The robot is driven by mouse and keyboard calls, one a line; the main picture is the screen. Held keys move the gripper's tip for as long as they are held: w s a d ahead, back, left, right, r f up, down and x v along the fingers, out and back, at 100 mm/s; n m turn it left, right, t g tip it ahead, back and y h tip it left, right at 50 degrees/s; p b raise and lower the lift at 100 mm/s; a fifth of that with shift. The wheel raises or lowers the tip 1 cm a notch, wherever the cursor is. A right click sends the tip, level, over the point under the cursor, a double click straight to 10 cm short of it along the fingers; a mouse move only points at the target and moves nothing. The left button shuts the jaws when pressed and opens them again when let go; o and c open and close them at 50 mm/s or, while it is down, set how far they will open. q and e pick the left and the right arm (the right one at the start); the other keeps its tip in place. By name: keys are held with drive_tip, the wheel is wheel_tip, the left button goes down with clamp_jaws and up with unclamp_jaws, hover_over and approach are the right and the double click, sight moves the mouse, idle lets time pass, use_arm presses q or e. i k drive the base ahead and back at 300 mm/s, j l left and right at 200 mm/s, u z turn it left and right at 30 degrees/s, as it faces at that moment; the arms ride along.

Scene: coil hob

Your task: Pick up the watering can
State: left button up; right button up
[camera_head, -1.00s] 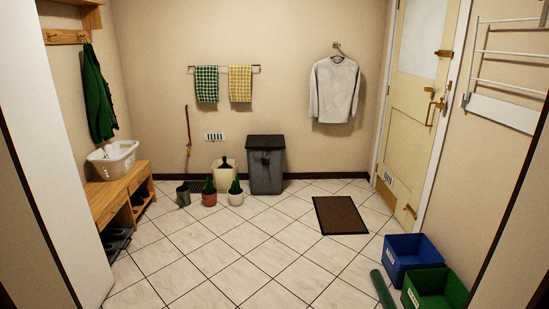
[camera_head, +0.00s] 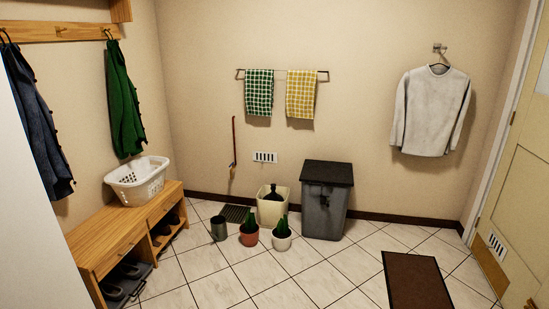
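A small dark grey-green can (camera_head: 219,229), which looks like the watering can, stands upright on the tiled floor. It is left of a potted plant in a terracotta pot (camera_head: 249,236) and to the right of the wooden bench. It is too small to make out its handle or spout clearly. Neither of my grippers shows in the head view.
A white-potted plant (camera_head: 282,236), a cream bin (camera_head: 271,208) and a dark grey bin (camera_head: 327,202) stand near the back wall. A wooden bench (camera_head: 100,240) with a laundry basket (camera_head: 138,182) lines the left. A brown mat (camera_head: 416,282) lies right. The front floor is clear.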

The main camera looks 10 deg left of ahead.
sight(218, 230)
drive_tip(key=i+j+u, duration=0.25)
drive_tip(key=i, duration=0.5)
drive_tip(key=i+l+u, duration=0.2)
drive_tip(key=i, duration=0.55)
drive_tip(key=i+l+u, duration=0.1)
drive_tip(key=i+u, duration=0.15)
drive_tip(key=i, duration=0.55)
